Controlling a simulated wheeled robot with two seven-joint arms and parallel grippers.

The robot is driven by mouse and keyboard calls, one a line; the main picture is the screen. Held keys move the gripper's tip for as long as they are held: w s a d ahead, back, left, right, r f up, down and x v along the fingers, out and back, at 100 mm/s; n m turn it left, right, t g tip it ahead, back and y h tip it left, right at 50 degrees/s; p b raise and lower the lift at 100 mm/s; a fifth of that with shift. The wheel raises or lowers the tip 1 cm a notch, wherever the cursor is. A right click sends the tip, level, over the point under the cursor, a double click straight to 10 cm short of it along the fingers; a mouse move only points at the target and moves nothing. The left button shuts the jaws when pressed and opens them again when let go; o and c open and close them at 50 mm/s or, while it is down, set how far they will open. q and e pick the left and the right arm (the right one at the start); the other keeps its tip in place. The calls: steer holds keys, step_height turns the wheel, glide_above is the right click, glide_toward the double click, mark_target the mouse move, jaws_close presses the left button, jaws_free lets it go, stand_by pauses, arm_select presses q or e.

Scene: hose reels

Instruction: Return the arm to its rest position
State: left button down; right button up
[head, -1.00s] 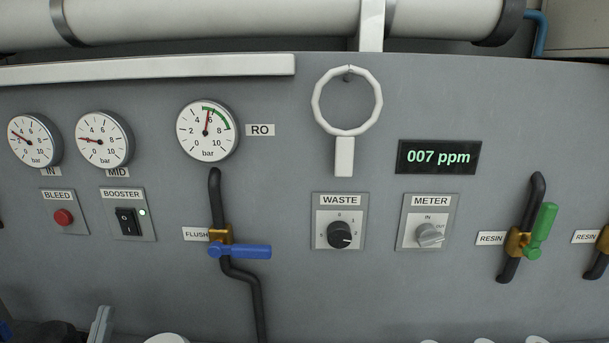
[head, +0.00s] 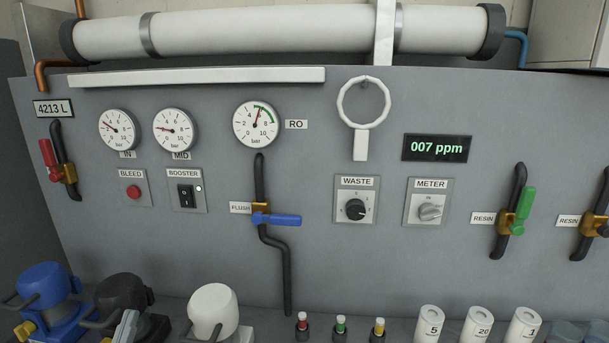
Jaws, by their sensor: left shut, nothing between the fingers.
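My left gripper (head: 125,328) shows only as a pale grey tip at the bottom left edge. It is shut and empty, in front of the black reel (head: 122,292) and below the grey panel's controls. The rest of my left arm is out of the frame. My right gripper is not in view.
The panel (head: 330,250) carries gauges, switches, a blue flush lever (head: 277,219), a red lever (head: 48,160) and a green lever (head: 525,208). Along the bottom stand a blue reel (head: 45,285), a white reel (head: 213,308), small capped bottles (head: 340,328) and numbered white cylinders (head: 429,325).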

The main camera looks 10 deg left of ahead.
arm_select(q)
steer(key=s+d+f+g, duration=0.1)
steer(key=d+f+g, duration=0.4)
steer(key=f, duration=0.4)
steer(key=s+d+f+g, duration=0.2)
steer(key=f+g, duration=0.5)
steer(key=f, duration=0.2)
steer(key=s+d+f+m+g+h, duration=0.1)
steer(key=s+d+f+g, duration=0.3)
steer(key=s, duration=0.4)
steer(key=s+d+f+m+g, duration=0.1)
steer(key=s+d+f+g, duration=0.1)
steer(key=s+f+g, duration=0.5)
step_height(320, 180, down, 22)
steer(key=s, duration=0.2)
steer(key=s+a+f+m+g, duration=0.1)
steer(key=s+a+f, duration=0.3)
steer(key=s+f, duration=1.2)
steer(key=shift+s+a+f, duration=0.2)
steer(key=shift+s+f, duration=0.2)
steer(key=shift+f, duration=0.15)
